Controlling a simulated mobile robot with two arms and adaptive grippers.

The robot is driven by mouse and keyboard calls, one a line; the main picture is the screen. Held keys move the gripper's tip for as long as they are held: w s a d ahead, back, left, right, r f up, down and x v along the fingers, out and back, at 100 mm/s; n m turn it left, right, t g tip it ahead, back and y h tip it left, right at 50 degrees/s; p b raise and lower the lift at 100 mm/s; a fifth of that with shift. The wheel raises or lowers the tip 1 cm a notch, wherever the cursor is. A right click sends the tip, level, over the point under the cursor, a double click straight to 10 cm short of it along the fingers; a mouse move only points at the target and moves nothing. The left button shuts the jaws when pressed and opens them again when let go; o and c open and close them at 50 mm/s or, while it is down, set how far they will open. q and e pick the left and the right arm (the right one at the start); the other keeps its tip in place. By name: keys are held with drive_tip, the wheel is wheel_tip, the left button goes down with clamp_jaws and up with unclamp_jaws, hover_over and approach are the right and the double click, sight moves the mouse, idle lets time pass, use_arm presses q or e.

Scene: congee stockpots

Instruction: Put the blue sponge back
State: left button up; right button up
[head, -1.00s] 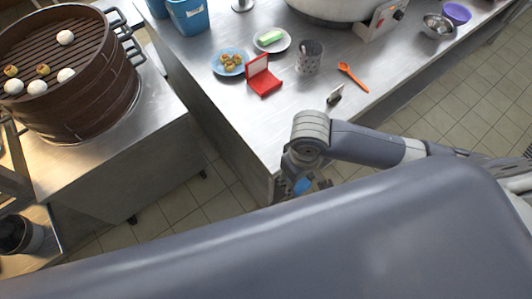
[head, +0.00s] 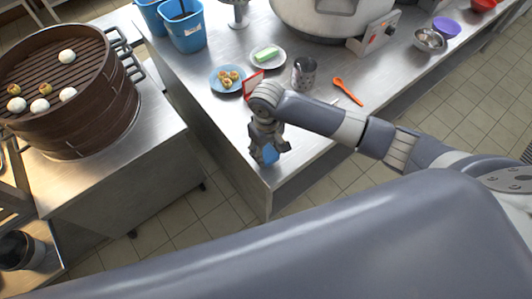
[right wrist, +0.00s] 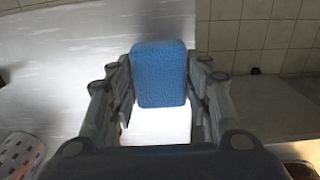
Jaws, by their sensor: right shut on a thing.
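My right gripper (head: 266,150) is shut on the blue sponge (head: 271,154). It holds the sponge over the near left corner of the steel table (head: 235,118); I cannot tell how high above the top it is. In the right wrist view the sponge (right wrist: 160,73) sits upright between the two fingers (right wrist: 160,100), with its broad face toward the camera. My left gripper is not in view.
A red box (head: 252,80), partly hidden by my right arm, a blue plate (head: 216,86), a green bar (head: 266,54), a metal cup (head: 304,74) and an orange spoon (head: 347,91) lie beyond. Blue bins (head: 187,32) stand at the back; a steamer (head: 95,108) stands left.

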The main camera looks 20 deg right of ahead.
sight(266, 150)
wheel_tip(266, 150, down, 3)
drive_tip(key=shift+w+p, duration=0.15)
drive_tip(key=shift+p, duration=0.35)
drive_tip(key=shift+f, duration=0.2)
drive_tip(key=shift+f, duration=0.15)
drive_tip(key=o, duration=0.9)
drive_tip(key=shift+o, duration=0.2)
wheel_tip(266, 150, up, 12)
drive_tip(key=shift+r+b, duration=0.15)
drive_tip(key=shift+b, duration=0.45)
